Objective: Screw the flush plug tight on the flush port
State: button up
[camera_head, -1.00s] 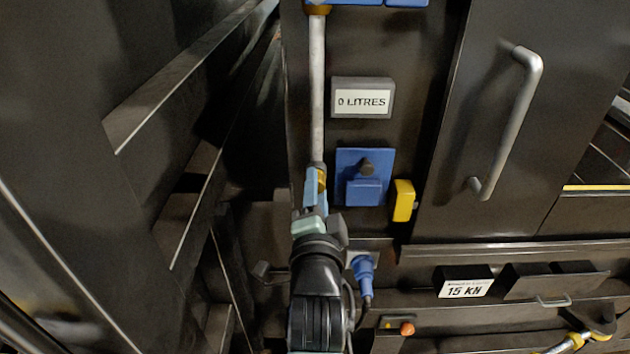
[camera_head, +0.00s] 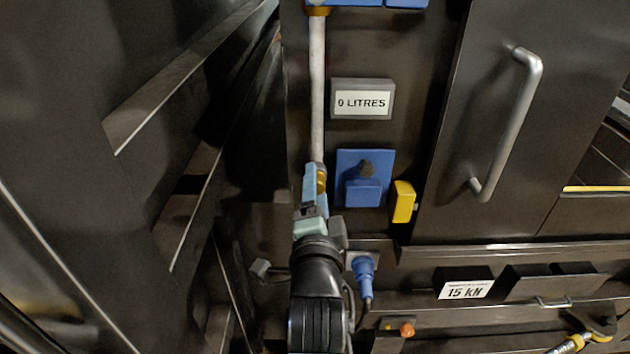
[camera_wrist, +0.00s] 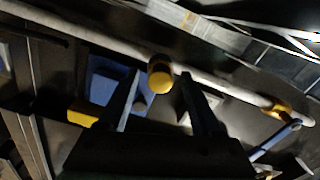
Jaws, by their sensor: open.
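My gripper (camera_head: 316,180) is at the lower end of the pale vertical pipe in the head view, its fingers on either side of a small brass-yellow part (camera_head: 321,181). In the wrist view my gripper (camera_wrist: 160,82) is open, and a round yellow end with a dark collar (camera_wrist: 160,77) shows between the fingertips. This looks like the flush plug or port end, but I cannot tell which. Gaps show between it and both fingers in that view. The threads and any seating are hidden.
A blue panel (camera_head: 378,160) with a dark knob stands right of the pipe (camera_head: 317,90), with a yellow block (camera_head: 403,201) beside it. A sign (camera_head: 362,101) reads 0 LITRES. A blue connector (camera_head: 363,270) is close right of my arm. A door handle (camera_head: 512,120) is further right.

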jog(key=n, duration=2)
jog(key=shift+n, duration=0.3)
